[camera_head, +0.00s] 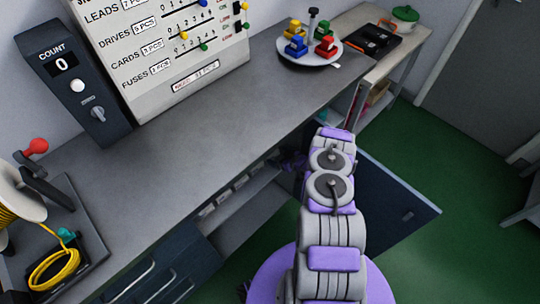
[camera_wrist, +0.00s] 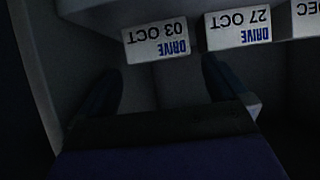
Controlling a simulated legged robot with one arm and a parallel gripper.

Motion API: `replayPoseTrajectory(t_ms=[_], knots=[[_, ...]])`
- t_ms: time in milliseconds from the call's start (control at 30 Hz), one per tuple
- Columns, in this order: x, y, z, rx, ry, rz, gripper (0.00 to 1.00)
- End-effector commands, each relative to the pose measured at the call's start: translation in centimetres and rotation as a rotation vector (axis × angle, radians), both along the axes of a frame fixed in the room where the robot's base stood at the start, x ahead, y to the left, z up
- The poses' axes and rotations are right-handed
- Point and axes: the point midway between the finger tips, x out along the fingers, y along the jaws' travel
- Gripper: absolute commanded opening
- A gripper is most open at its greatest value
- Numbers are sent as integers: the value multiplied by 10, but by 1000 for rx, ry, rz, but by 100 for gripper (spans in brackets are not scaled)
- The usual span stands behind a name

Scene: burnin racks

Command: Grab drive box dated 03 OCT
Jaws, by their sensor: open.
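In the wrist view, the drive box dated 03 OCT (camera_wrist: 157,41) shows a white label, upside down, reading DRIVE 03 OCT. The rest of that box is dim. My gripper (camera_wrist: 162,67) is open, with one dark finger on each side and the 03 OCT label ahead of the gap, slightly left of centre. Nothing is visibly held between the fingers. A box labelled DRIVE 27 OCT (camera_wrist: 238,27) sits just to the right, beyond the right finger.
Another label ending in DEC (camera_wrist: 306,20) is cut off at right. The grey bench (camera_head: 185,135) overhangs a shelf with small labels (camera_head: 240,182). An open dark door or panel (camera_head: 392,205) stands beside my arm.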

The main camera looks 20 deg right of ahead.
Motion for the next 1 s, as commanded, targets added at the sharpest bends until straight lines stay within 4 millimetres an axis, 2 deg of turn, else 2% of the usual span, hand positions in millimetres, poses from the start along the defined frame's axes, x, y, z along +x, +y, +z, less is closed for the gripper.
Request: replayPoseTrajectory(t_ms=[167, 500, 800, 1000], knots=[[9, 3, -5, -2, -1, 1, 100], [46, 13, -25, -1, 0, 2, 100], [50, 14, -25, 0, 0, -1, 100], [50, 14, -25, 0, 0, -1, 81]])
